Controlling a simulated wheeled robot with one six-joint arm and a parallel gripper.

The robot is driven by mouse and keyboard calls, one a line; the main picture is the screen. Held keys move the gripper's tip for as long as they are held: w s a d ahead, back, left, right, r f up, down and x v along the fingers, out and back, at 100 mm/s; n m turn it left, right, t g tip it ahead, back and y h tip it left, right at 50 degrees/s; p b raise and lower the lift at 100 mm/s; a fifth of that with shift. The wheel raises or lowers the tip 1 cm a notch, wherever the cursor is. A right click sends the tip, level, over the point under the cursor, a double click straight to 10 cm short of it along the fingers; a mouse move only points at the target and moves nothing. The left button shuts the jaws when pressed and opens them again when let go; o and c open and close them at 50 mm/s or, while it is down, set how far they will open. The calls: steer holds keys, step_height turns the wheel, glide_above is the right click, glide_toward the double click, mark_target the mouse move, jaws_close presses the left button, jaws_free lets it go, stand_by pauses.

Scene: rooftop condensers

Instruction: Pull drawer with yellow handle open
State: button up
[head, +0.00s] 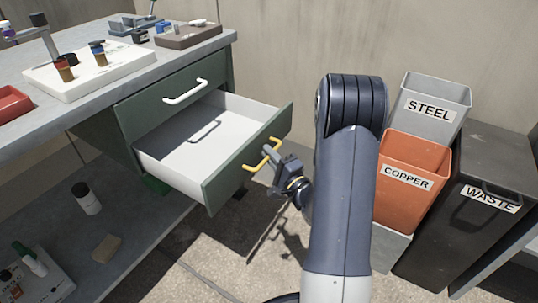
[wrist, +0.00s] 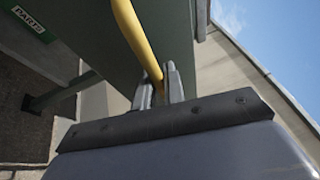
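The drawer (head: 215,140) with the yellow handle (head: 262,156) stands well out from the green cabinet under the bench, and its white inside looks empty. My gripper (head: 270,160) is at the handle, in front of the drawer's green face. In the wrist view the yellow handle (wrist: 135,35) runs down between the two fingers of my gripper (wrist: 159,85), which sit close on either side of it. The exact contact is partly hidden by the fingers.
Above it is a closed drawer with a white handle (head: 186,92). The bench top (head: 100,90) holds a white tray (head: 90,75) and a red bin (head: 12,103). Bins labelled steel (head: 436,88), copper (head: 410,160) and waste (head: 460,225) stand right of my arm.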

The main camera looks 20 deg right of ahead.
steer(key=o, duration=0.4)
steer(key=shift+o, duration=0.2)
steer(key=p+v, duration=0.1)
steer(key=v, duration=0.9)
steer(key=shift+s+f, duration=0.2)
steer(key=shift+s, duration=0.15)
steer(key=shift+d, duration=0.1)
steer(key=b+x, duration=0.1)
steer(key=x, duration=1)
steer(key=shift+r, duration=0.1)
